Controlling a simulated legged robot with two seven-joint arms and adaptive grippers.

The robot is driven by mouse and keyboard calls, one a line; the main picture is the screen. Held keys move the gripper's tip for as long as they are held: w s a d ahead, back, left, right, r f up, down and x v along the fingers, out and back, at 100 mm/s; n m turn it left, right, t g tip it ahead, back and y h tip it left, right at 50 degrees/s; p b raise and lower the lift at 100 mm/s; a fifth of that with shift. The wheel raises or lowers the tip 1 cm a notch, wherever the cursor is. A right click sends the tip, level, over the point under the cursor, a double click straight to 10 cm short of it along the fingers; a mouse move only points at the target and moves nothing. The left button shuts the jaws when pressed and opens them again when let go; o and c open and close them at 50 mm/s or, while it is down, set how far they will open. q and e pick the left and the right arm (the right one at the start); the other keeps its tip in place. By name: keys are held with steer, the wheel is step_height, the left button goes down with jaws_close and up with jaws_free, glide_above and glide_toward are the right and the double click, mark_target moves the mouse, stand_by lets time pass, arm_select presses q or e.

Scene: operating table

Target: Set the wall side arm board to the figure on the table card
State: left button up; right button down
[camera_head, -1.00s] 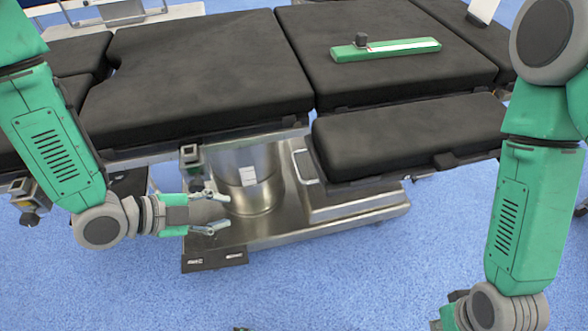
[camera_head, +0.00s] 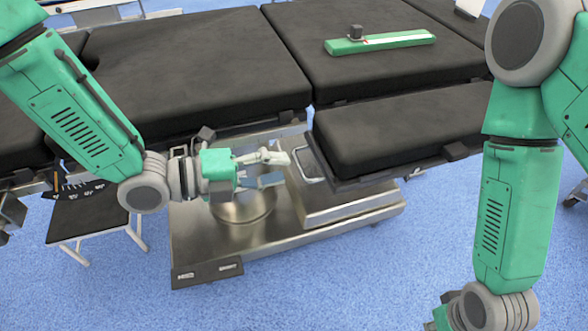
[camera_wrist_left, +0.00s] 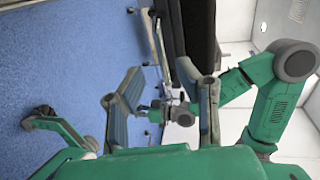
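My left gripper (camera_head: 262,168) is open and empty in front of the table's near edge, above the metal base. Its two spread fingers also show in the left wrist view (camera_wrist_left: 165,108). A black padded board (camera_head: 400,130) juts from the table's near side; I cannot tell whether it is the wall side arm board. A black plate with white marks (camera_head: 80,192) shows at the left, partly behind my left arm. A white card-like piece (camera_head: 470,6) is cut off at the top right, with no readable figure. My right gripper (camera_head: 440,324) is mostly below the frame.
The black-padded table (camera_head: 195,75) spans the back. A green bar with a dark knob (camera_head: 380,42) lies on it. A metal loop handle (camera_head: 308,168) is just right of my left gripper. The steel base (camera_head: 200,255) stands below. Blue floor (camera_head: 340,285) is open in front.

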mark_target(299, 166)
arm_select(q)
steer(key=x, duration=0.4)
steer(key=shift+s+d, duration=0.1)
steer(key=shift+d, duration=0.25)
steer(key=shift+a, duration=0.25)
jaws_close()
steer(key=shift+d, duration=0.2)
steer(key=c, duration=0.5)
jaws_free()
steer(key=shift+s+d+b, duration=0.1)
steer(key=shift+b, duration=0.2)
steer(key=o, duration=0.5)
steer(key=shift+d, duration=0.25)
steer(key=shift+a, duration=0.4)
steer(key=v, duration=1.1)
steer(key=shift+a, duration=0.25)
